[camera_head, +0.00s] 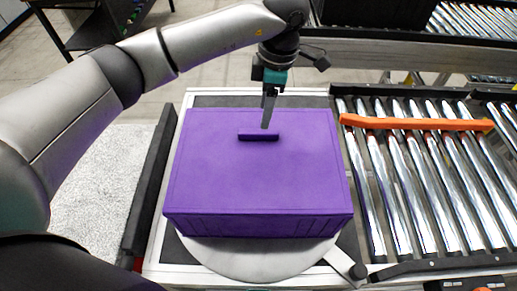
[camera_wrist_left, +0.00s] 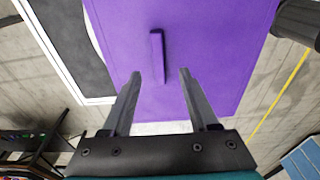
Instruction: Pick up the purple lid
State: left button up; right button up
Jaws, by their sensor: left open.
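The purple lid (camera_head: 255,172) lies flat on top of a purple box (camera_head: 262,228) in the middle of the head view. A raised bar handle (camera_head: 258,137) stands on the lid near its far edge. My left gripper (camera_head: 266,122) points down just above the handle. In the left wrist view the lid (camera_wrist_left: 205,40) fills the upper middle, and its handle (camera_wrist_left: 157,55) lies ahead of the two fingertips (camera_wrist_left: 160,72). The fingers are spread apart with nothing between them. Whether they touch the lid cannot be told. My right gripper is not in view.
The box stands on a round grey plate (camera_head: 262,262) on a white-edged fixture. A roller conveyor (camera_head: 415,190) with an orange bar (camera_head: 415,123) lies close on the right. A dark rail (camera_head: 150,190) runs along the left. A black-topped conveyor stands behind.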

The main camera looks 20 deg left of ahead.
aim_at(258, 131)
pick_arm(q)
jog(key=shift+a+f, duration=0.1)
jog(key=shift+f, duration=0.7)
jog(key=f+p, duration=0.1)
jog(key=f, duration=0.1)
jog(key=a+f, duration=0.1)
jog(key=f, duration=0.1)
jog(key=shift+s+a+f+p, duration=0.1)
jog(key=shift+a+f+p, duration=0.05)
jog(key=shift+f+p, duration=0.2)
jog(key=shift+f, duration=0.25)
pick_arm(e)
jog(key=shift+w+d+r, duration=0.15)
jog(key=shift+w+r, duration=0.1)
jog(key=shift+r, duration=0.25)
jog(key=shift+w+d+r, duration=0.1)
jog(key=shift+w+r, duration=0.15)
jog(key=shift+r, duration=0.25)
pick_arm(q)
jog(key=shift+c, duration=0.2)
grip_shut()
jog(key=shift+r, duration=0.1)
